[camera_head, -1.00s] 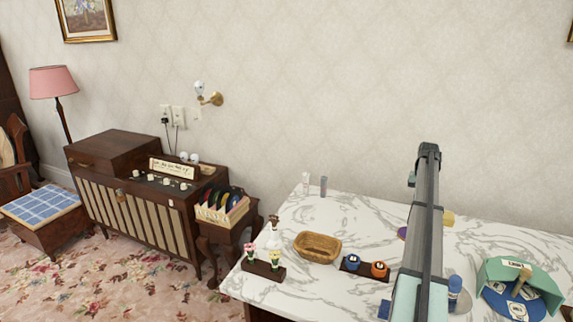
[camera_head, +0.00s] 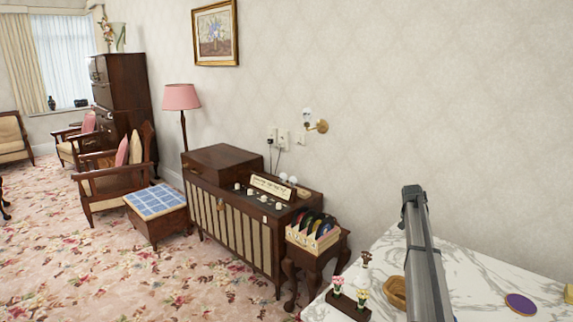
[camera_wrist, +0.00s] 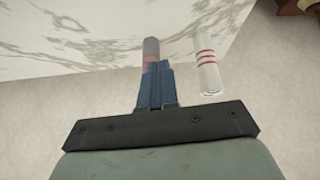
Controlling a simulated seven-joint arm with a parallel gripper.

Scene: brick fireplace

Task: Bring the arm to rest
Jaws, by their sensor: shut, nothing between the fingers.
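My gripper (camera_wrist: 157,68) shows only in the wrist view, with its blue fingers together and nothing between them. A grey cylinder with a reddish band (camera_wrist: 151,48) shows just beyond the fingertips, partly hidden by them; I cannot tell whether they touch. A white cylinder with red stripes (camera_wrist: 207,75) is to the right, apart from the fingers. In the head view, my arm's dark link rises at the lower right, and my gripper is out of that view.
The marble table (camera_head: 470,270) is at lower right, with a wooden bowl (camera_head: 395,292) partly behind my arm, a flower stand (camera_head: 348,306) and a purple disc (camera_head: 520,304). A record rack (camera_head: 313,238) and a wooden radio cabinet (camera_head: 235,225) stand left of it. Carpet (camera_head: 90,255) lies open at left.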

